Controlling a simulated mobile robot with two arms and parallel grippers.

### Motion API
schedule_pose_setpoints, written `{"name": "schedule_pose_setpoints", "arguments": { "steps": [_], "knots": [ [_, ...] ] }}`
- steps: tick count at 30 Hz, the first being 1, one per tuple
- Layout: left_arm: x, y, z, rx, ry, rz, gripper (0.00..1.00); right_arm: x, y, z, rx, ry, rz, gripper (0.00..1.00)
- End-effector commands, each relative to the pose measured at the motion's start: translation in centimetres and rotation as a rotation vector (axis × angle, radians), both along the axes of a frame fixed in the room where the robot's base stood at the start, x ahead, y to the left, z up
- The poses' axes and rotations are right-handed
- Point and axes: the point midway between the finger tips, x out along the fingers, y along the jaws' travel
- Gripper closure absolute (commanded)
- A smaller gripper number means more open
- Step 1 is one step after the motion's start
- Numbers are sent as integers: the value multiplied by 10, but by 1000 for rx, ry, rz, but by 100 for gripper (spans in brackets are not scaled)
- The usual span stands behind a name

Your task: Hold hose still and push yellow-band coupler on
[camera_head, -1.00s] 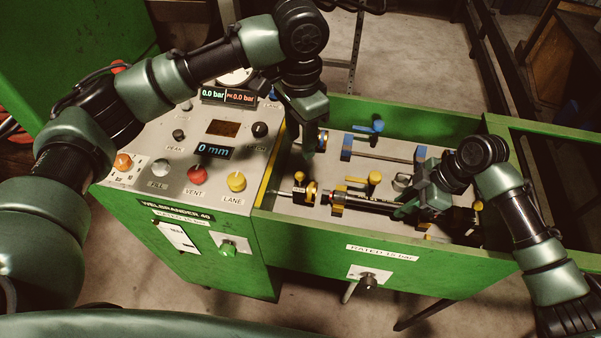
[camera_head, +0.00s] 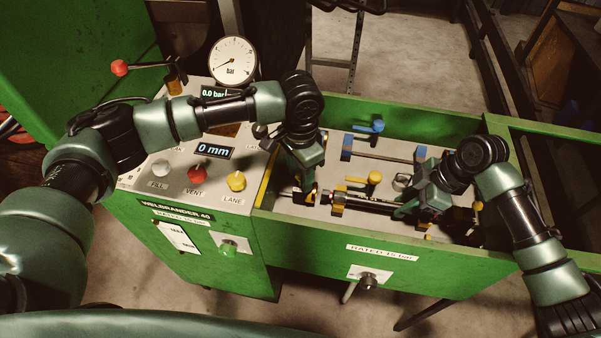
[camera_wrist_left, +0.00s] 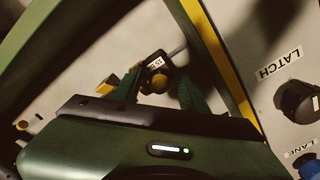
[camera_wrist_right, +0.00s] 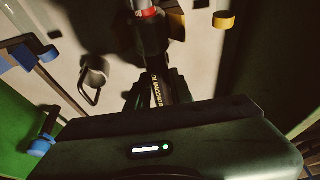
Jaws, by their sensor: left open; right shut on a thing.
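The dark hose (camera_head: 370,205) lies lengthwise in the bed of the green machine; its printed black side shows in the right wrist view (camera_wrist_right: 157,95). My right gripper (camera_head: 405,209) is shut on the hose. The yellow-band coupler (camera_wrist_left: 155,66), with a small white label, shows between the fingers of my left gripper (camera_wrist_left: 157,92) in the left wrist view. In the head view my left gripper (camera_head: 308,190) is down at the coupler and hides most of it. My left gripper is open, with a finger on each side of the coupler.
A yellow-black support (camera_head: 338,204) stands at the hose's left end. A yellow knob (camera_head: 375,178) and a blue-ended bar (camera_head: 385,158) lie behind the hose. The control panel, with red knob (camera_head: 196,174) and yellow knob (camera_head: 236,181), is left. The green front wall (camera_head: 330,250) borders the bed.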

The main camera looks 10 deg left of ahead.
Motion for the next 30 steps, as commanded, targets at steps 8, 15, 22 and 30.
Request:
{"name": "schedule_pose_setpoints", "arguments": {
  "steps": [8, 15, 22, 30],
  "knots": [
    [0, 0, 0, 0, 0, 0, 90, 0, 0, 1, 1, -1, 1, 100],
    [0, 0, 1, 0, 0, 0, 100, 0, 0, 1, 1, -1, 1, 100],
    [0, 0, 1, 1, -1, 1, 100, 0, 0, 1, 1, -1, 1, 100],
    [1, 0, 1, 1, -1, 1, 100, 0, 0, 1, 1, -1, 1, 100]
  ]
}}
